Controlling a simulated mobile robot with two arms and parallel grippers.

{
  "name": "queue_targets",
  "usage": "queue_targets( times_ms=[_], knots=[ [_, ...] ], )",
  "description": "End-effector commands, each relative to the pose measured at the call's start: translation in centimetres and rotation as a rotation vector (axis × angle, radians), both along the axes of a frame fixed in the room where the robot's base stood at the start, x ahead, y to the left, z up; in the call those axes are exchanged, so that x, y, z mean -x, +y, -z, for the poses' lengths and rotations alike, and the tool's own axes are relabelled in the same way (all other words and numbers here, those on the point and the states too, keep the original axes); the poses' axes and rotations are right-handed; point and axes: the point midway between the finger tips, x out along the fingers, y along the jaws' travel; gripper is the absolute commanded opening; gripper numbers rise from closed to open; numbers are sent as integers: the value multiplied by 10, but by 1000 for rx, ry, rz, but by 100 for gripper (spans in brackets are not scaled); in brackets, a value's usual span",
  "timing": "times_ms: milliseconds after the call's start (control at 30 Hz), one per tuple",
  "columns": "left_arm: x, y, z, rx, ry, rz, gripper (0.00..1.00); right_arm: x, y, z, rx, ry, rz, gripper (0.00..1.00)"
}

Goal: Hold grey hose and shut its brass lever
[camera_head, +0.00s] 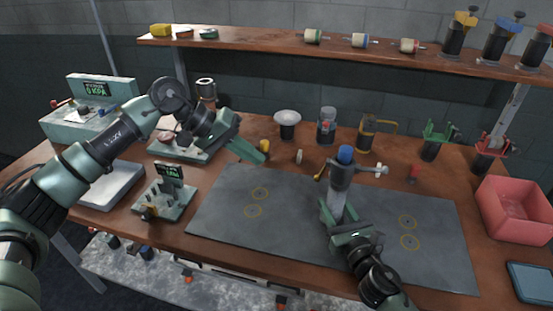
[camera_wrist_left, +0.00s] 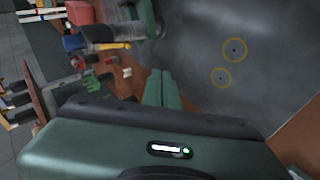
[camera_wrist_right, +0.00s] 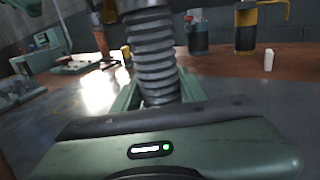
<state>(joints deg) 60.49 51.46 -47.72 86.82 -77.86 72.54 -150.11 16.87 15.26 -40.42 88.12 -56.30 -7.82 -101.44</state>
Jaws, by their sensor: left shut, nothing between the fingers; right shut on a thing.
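The grey hose (camera_head: 337,205) stands upright above the dark mat, with a grey metal fitting and a blue cap (camera_head: 345,153) on top. Its brass lever (camera_head: 321,172) sticks out on the fitting's left side; I cannot tell its exact setting. My right gripper (camera_head: 335,214) is shut around the hose below the fitting. In the right wrist view the ribbed hose (camera_wrist_right: 152,60) rises between the green fingers. My left gripper (camera_head: 262,155) is shut and empty, left of the lever and apart from it. In the left wrist view its fingers (camera_wrist_left: 161,88) are together.
The dark mat (camera_head: 225,215) with yellow rings is mostly clear. A red bin (camera_head: 515,210) is at the right. A gauge stand (camera_head: 165,198) is at the left.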

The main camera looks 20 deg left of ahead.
Motion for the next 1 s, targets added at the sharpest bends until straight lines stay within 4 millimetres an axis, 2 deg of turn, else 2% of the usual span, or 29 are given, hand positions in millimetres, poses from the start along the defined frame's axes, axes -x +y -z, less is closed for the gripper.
queue_targets(
  times_ms=[100,200,600,633,733,867,1000],
  knots=[
    [3,14,-2,-1,-1,-2,0,0,0,1,1,1,-1,0],
    [4,18,-4,1,0,0,0,0,0,1,1,1,-1,0],
    [5,19,-4,0,0,0,0,0,0,1,1,1,-1,0],
    [5,19,-4,0,0,0,6,0,0,1,1,1,-1,0],
    [3,20,-4,9,12,-8,33,0,0,1,1,1,-1,0],
    [-7,22,-3,61,95,-63,33,0,0,1,1,1,-1,0],
    [-23,26,1,184,294,-172,33,0,0,1,1,1,-1,0]
  ],
)
